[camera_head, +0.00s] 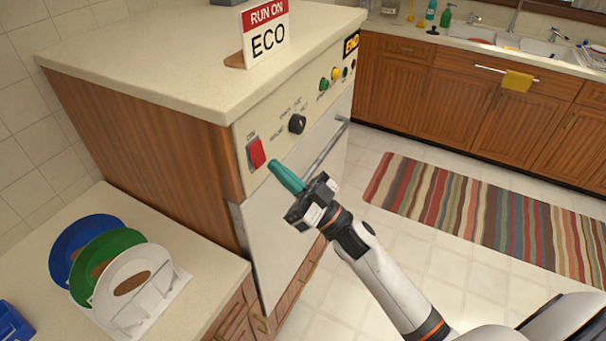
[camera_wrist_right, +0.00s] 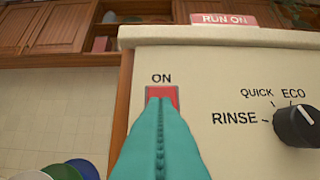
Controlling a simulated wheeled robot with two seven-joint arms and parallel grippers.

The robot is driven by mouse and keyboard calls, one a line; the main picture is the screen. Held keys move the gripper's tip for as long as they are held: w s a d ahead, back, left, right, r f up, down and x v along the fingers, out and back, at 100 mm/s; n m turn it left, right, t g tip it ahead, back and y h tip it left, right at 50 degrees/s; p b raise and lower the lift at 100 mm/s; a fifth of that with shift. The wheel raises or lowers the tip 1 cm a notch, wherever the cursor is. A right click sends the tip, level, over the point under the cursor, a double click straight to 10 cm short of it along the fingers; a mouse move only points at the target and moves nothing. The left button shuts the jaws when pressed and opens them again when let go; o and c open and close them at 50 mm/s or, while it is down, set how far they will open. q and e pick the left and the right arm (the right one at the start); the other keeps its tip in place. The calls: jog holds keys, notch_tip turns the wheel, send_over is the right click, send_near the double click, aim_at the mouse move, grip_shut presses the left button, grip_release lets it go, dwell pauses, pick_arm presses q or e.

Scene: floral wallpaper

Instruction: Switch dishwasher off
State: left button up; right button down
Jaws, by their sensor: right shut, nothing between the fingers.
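The dishwasher (camera_head: 285,230) has a cream control panel with a red switch (camera_head: 256,153) labelled ON at its left end. My right gripper (camera_head: 273,164) has teal fingers that are shut and empty. In the head view its tips are just right of the red switch. In the right wrist view the fingertips (camera_wrist_right: 160,101) overlap the lower part of the red switch (camera_wrist_right: 162,91); I cannot tell whether they touch it. A black dial (camera_head: 297,124) sits right of the switch, by RINSE, QUICK and ECO labels. My left gripper is not in view.
A RUN ON ECO sign (camera_head: 264,33) stands on the countertop above the panel. A plate rack (camera_head: 150,308) with several plates stands on the lower counter at left.

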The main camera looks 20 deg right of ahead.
jog(key=shift+w+a+f, duration=0.1)
jog(key=shift+w+a, duration=0.3)
jog(key=shift+w, duration=0.15)
